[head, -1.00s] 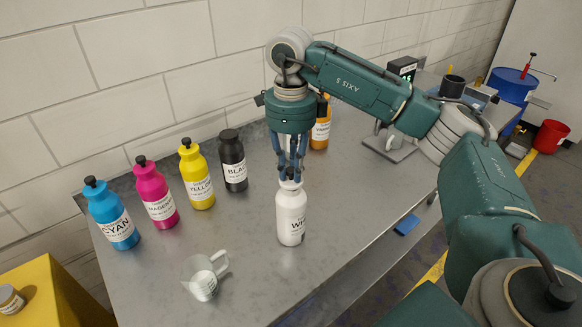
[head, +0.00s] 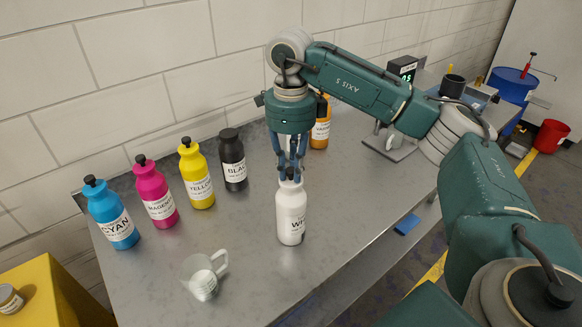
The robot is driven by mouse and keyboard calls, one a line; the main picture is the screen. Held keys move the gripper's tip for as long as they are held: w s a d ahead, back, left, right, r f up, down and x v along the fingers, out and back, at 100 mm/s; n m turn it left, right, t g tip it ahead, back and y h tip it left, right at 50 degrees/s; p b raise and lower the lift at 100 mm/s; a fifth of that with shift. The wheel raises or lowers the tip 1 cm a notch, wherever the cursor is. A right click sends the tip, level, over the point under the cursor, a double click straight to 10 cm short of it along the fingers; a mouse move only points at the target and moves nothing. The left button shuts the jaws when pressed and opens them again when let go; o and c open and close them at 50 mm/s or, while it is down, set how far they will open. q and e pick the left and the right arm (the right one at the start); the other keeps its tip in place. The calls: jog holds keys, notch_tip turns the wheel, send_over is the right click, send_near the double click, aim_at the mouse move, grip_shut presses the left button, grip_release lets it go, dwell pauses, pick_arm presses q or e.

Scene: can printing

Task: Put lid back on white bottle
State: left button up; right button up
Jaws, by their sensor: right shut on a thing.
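The white bottle (head: 291,215) stands upright on the grey metal table, its label partly turned to the right. My right gripper (head: 291,177) points straight down over the bottle's neck. Its blue fingers are shut on a small dark lid (head: 290,174) at the top of the white bottle. The lid is mostly hidden by the fingers, so I cannot tell whether it is fully seated. My left gripper is not in view.
Cyan (head: 112,218), magenta (head: 157,196), yellow (head: 196,177) and black (head: 232,163) bottles stand in a row behind left. An orange bottle (head: 320,128) is behind my right gripper. A clear measuring jug (head: 204,279) stands front left.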

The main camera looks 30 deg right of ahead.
dwell(0.3)
jog(key=o, duration=1.4)
jog(key=shift+r+p, duration=2.5)
jog(key=shift+r, duration=1)
grip_shut()
jog(key=shift+f, duration=0.2)
